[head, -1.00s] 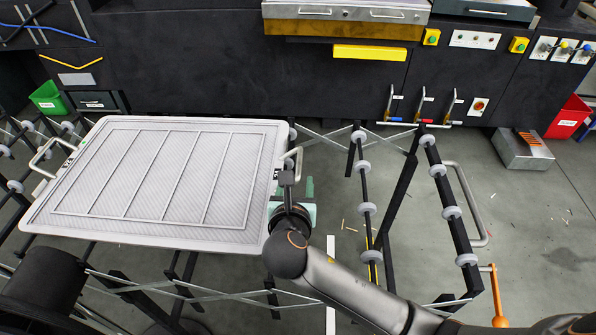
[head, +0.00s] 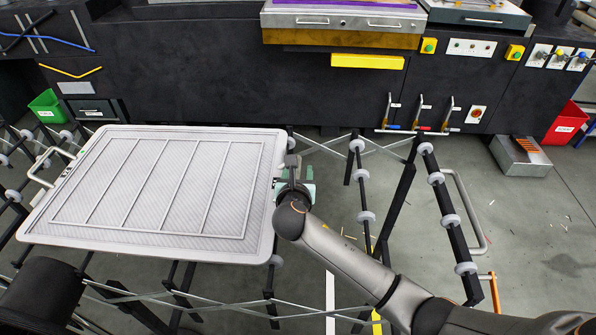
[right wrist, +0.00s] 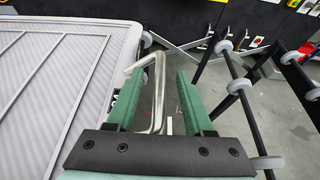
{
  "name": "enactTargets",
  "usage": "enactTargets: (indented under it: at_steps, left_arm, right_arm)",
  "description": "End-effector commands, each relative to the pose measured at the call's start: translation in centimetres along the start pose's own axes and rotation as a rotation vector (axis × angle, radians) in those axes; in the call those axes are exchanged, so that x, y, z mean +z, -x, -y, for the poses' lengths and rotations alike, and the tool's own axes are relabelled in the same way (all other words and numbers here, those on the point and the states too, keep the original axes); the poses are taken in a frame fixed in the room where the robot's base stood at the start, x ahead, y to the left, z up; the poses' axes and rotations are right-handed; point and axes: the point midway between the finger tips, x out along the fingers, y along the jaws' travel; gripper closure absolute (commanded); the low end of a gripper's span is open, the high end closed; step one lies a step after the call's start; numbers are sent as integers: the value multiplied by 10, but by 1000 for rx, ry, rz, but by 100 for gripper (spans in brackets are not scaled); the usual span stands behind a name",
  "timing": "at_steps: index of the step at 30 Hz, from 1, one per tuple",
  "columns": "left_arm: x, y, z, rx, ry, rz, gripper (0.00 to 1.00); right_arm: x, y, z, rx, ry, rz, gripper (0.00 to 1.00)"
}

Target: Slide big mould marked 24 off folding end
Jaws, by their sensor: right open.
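The big mould (head: 160,240) is a wide pale grey tray with a raised rim and several long ribs. It lies flat on the roller frame at the left of the head view, and its right part fills the left of the right wrist view (right wrist: 85,105). A bent metal handle (right wrist: 158,95) stands out from its right end. My right gripper (head: 292,165) is at that end, open, with the handle between its green fingers (right wrist: 160,72); I cannot tell whether they touch it. A dark mark by the handle is unreadable. My left gripper is not in view.
Bare roller rails (head: 443,205) stand to the right, with an open gap of floor between them and the mould. A black machine front (head: 200,60) with levers (head: 420,112) runs along the back. A grey box (head: 520,155) sits on the floor at right.

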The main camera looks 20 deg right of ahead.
Motion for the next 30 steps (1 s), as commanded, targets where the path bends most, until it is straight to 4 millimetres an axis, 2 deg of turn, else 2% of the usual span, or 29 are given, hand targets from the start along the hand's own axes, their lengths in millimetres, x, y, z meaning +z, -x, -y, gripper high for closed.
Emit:
enactTargets:
  at_steps: [2, 16, 30]
  left_arm:
    - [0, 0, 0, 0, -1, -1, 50]
    - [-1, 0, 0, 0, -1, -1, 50]
    - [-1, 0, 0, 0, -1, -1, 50]
  right_arm:
    - [0, 0, 0, 0, 0, 0, 48]
    - [0, 0, 0, 0, 1, 0, 99]
    - [0, 0, 0, 0, 1, 0, 100]
